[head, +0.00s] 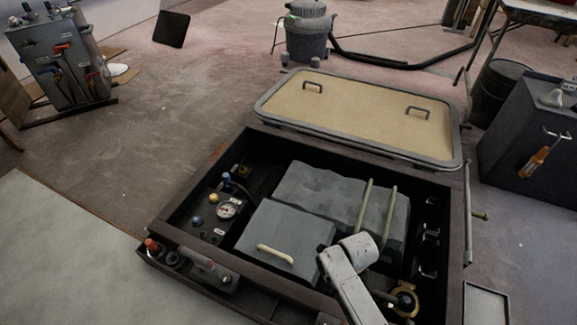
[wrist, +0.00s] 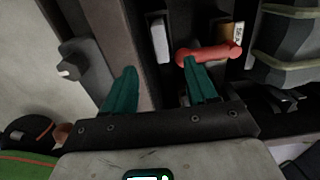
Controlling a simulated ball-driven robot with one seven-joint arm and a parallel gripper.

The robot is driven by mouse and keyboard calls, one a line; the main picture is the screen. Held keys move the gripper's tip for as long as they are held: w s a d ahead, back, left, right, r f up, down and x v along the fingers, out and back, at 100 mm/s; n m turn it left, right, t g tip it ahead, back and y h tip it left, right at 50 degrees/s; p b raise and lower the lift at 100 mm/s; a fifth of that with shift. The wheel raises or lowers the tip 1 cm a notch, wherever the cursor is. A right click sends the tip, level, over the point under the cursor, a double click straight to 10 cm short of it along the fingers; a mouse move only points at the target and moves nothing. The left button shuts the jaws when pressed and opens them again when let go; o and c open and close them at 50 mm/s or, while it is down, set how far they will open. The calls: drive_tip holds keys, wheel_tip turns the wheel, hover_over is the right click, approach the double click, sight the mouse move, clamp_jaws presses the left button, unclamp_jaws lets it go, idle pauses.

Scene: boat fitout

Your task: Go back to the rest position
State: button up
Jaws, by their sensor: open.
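My gripper (wrist: 160,66) shows in the wrist view with two green fingers spread apart and nothing between them. The right fingertip overlaps the left end of a red handle (wrist: 214,52) in the picture; I cannot tell whether they touch. In the head view my grey arm reaches over the front of the open dark locker box (head: 167,208), and my gripper is not visible there. The locker's lid (head: 360,108) is swung open behind it, with two handles on its beige inner face.
The locker holds grey blocks (head: 322,190), a pale handle (head: 275,255), a gauge (head: 227,209) and a brass ring (head: 404,300). A grey cabinet (head: 530,140) stands right, a bucket-like vacuum (head: 306,38) behind, and a valve panel (head: 68,68) far left. Floor at left is clear.

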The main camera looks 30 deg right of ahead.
drive_tip(key=s+a+r+n, duration=0.2)
drive_tip(key=s+r+n, duration=0.3)
drive_tip(key=n, duration=0.4)
drive_tip(key=s+a+r+n+t, duration=0.1)
drive_tip(key=s+r+n, duration=0.2)
drive_tip(key=r+n, duration=0.5)
drive_tip(key=s+a+r+n, duration=0.2)
drive_tip(key=s+r+n, duration=0.2)
drive_tip(key=n, duration=0.7)
wheel_tip(320, 180, up, 36)
drive_tip(key=p, duration=3.5)
drive_tip(key=shift+w+n, duration=0.15)
drive_tip(key=shift+n, duration=0.25)
drive_tip(key=shift+a+f, duration=0.1)
drive_tip(key=shift+f, duration=0.15)
